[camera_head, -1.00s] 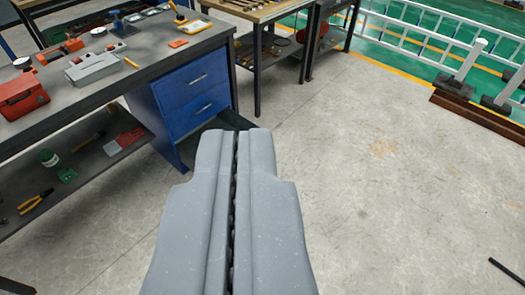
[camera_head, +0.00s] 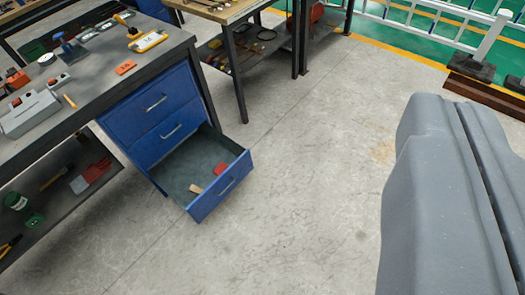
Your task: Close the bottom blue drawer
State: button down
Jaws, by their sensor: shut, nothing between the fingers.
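The bottom blue drawer (camera_head: 221,186) is pulled out from the blue cabinet under the workbench, left of the picture's middle.
The workbench (camera_head: 95,85) holds tools and a yellow meter (camera_head: 148,41). Its lower shelf (camera_head: 55,205) holds more items. A second table (camera_head: 235,15) stands behind, with a white railing (camera_head: 440,18) at the back right. The concrete floor (camera_head: 300,190) between drawer and gripper is clear.

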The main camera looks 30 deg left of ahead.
aim_at(192, 161)
jog(key=u, duration=0.35)
jog(key=i, duration=1.35)
jog(key=u, duration=0.8)
